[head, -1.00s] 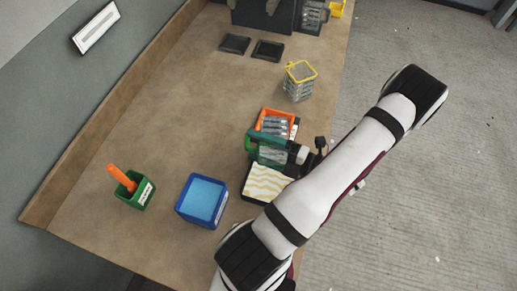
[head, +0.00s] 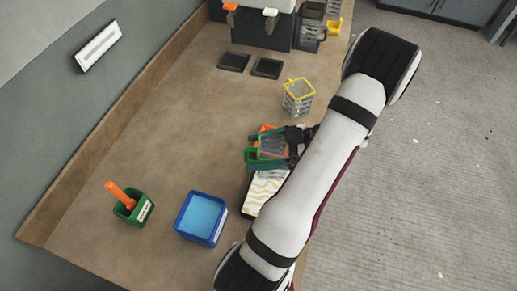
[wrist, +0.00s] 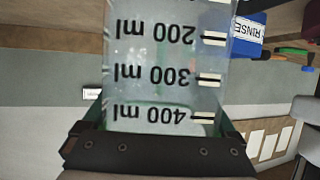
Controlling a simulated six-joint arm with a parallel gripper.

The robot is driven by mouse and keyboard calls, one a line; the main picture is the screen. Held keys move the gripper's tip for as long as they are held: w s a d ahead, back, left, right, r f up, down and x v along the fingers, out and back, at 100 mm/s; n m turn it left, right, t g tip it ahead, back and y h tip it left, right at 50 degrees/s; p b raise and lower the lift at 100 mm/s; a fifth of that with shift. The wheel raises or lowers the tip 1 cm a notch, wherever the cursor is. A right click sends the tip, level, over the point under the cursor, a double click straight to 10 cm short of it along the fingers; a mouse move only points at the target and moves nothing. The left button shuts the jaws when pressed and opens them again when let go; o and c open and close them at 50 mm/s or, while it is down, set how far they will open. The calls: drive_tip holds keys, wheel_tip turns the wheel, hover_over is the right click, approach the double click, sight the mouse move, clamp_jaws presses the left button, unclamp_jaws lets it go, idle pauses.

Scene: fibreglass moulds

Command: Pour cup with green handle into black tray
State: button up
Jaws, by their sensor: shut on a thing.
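My gripper (head: 263,151) is shut on a clear cup (head: 272,147) with a green handle (head: 252,156). In the wrist view the clear cup wall (wrist: 160,60) fills the middle between the jaws, and its ml markings read upside down. The cup's exact tilt and its contents are hard to tell. A black tray (head: 245,191) sits just in front of the gripper, with a wavy yellow-and-white piece in it. My arm hides its right side. The held cup is above the table, over or close to an orange-rimmed container (head: 265,128).
A yellow-rimmed clear cup (head: 298,98) stands behind the gripper. A blue container (head: 183,226) with light blue content and a green pot (head: 143,207) with an orange handle stand at left front. Two flat black pieces (head: 233,62) (head: 267,68) lie further back. The left table middle is clear.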

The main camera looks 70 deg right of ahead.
sight(259, 146)
drive_tip(key=shift+r, duration=0.1)
drive_tip(key=shift+r, duration=1.9)
drive_tip(key=w+a+r, duration=0.3)
drive_tip(key=w+r, duration=0.1)
drive_tip(key=w, duration=0.5)
drive_tip(key=w+a+r, duration=0.3)
drive_tip(key=w+r, duration=0.1)
drive_tip(key=w, duration=0.4)
drive_tip(key=w+a+r, duration=0.2)
drive_tip(key=w+r, duration=0.2)
drive_tip(key=w, duration=0.5)
drive_tip(key=w+a+r, duration=0.3)
drive_tip(key=a+r, duration=0.3)
drive_tip(key=a, duration=0.4)
drive_tip(key=w+a+r, duration=0.3)
drive_tip(key=a+r, duration=0.4)
drive_tip(key=a, duration=0.3)
drive_tip(key=shift+y, duration=0.3)
